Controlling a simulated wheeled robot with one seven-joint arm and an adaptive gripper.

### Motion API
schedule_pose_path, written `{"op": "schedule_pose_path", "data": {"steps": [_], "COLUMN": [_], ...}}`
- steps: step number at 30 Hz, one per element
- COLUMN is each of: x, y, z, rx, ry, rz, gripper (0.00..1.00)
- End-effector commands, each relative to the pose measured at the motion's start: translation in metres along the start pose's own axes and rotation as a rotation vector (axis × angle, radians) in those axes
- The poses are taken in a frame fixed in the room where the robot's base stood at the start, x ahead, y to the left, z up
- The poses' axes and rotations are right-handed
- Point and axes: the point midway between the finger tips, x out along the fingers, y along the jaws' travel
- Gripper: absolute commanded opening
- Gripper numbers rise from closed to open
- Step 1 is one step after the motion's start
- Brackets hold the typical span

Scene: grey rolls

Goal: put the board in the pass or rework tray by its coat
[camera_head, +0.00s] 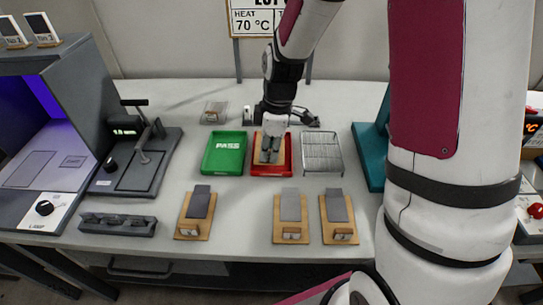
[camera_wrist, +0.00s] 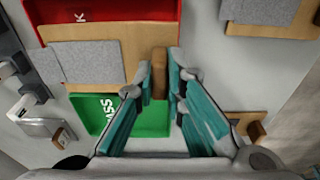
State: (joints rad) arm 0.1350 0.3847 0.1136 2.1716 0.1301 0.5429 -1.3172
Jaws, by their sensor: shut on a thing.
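My gripper (camera_head: 272,143) is over the red tray (camera_head: 286,170). In the wrist view, my gripper (camera_wrist: 160,85) is shut on the wooden block of a board (camera_wrist: 132,45), a wooden plate with a grey sheet on it. The held board (camera_head: 263,156) shows partly in the head view, within the red tray's outline; whether it touches the tray floor I cannot tell. The green tray (camera_head: 224,165), marked PASS, stands just left of the red one. In the wrist view, the red tray (camera_wrist: 110,12) shows above the board and the green tray (camera_wrist: 150,125) below it.
A wire rack (camera_head: 321,152) stands right of the red tray. Three more boards lie in front: one left (camera_head: 190,228), one middle (camera_head: 291,228), one right (camera_head: 339,226). A gauge stand (camera_head: 135,165) and a dark slotted block (camera_head: 117,224) are at left. A teal fixture (camera_head: 369,155) is at right.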

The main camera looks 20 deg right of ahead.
Motion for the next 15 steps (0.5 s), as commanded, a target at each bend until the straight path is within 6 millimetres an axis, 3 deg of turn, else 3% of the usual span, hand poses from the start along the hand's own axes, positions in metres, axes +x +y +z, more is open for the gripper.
{"op": "schedule_pose_path", "data": {"steps": [5, 10, 15], "x": [0.001, 0.027, 0.036], "y": [0.012, 0.012, 0.013], "z": [0.006, 0.009, 0.01], "rx": [0.002, -0.001, -0.001], "ry": [0.0, -0.001, 0.0], "rz": [0.001, -0.004, 0.002], "gripper": [0.0, 0.0, 0.0]}}
